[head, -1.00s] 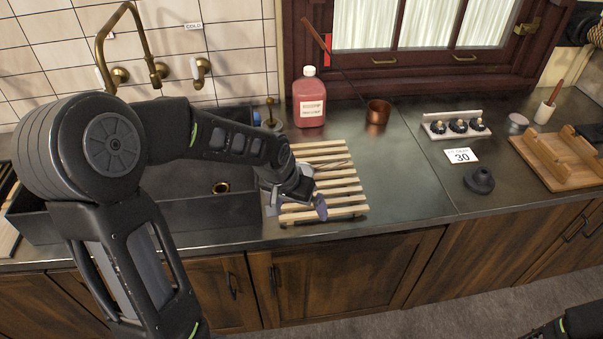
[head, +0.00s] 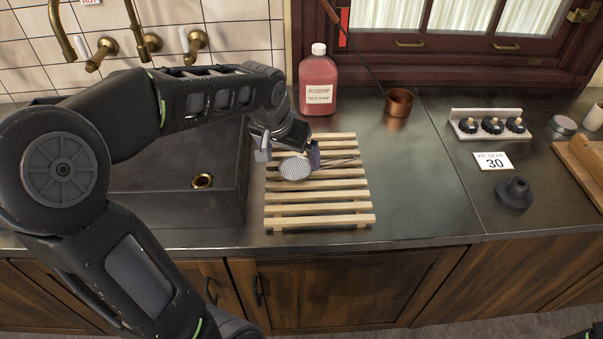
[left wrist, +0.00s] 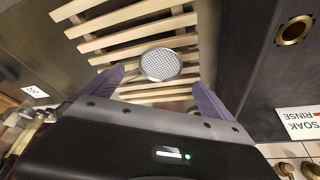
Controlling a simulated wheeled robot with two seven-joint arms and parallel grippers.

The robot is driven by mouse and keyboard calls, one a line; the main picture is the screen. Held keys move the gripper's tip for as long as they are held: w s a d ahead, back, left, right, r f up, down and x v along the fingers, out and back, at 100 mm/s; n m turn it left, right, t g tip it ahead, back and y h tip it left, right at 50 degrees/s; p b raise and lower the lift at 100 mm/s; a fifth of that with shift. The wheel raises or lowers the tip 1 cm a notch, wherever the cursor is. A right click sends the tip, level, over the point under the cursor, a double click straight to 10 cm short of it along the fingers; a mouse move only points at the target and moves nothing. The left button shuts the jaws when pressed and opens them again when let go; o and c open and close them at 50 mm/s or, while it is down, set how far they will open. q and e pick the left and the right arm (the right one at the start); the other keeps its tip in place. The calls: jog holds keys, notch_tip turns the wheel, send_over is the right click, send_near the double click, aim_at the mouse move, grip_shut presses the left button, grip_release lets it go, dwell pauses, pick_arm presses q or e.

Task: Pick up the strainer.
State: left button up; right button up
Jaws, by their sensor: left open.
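The strainer (head: 295,169) has a round, pale mesh head and what looks like a thin dark handle to its right. It lies on a slatted wooden rack (head: 320,209) on the counter beside the sink. My left gripper (head: 288,155) is open above the rack at the strainer, one finger on each side of the mesh head. In the left wrist view the mesh head (left wrist: 161,64) shows between the tips of the two purple-grey fingers, with nothing held. Whether a finger touches it cannot be told. My right gripper is out of view.
A dark sink (head: 180,205) lies left of the rack. A red syrup bottle (head: 318,82) stands behind it. A copper cup (head: 398,103), a card marked 30 (head: 493,161) and a black funnel-like piece (head: 514,193) are farther right. The counter just right of the rack is clear.

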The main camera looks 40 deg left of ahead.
aim_at(296, 167)
pick_arm(q)
jog(key=shift+s, duration=0.1)
jog(key=shift+x, duration=1.3)
jog(key=shift+f+p, duration=0.35)
jog(key=shift+p, duration=0.05)
jog(key=p+x, duration=0.1)
jog(key=x, duration=0.3)
jog(key=shift+w+a+f, duration=0.1)
jog(key=shift+w+f, duration=0.1)
jog(key=shift+w, duration=0.05)
jog(key=shift+c, duration=0.5)
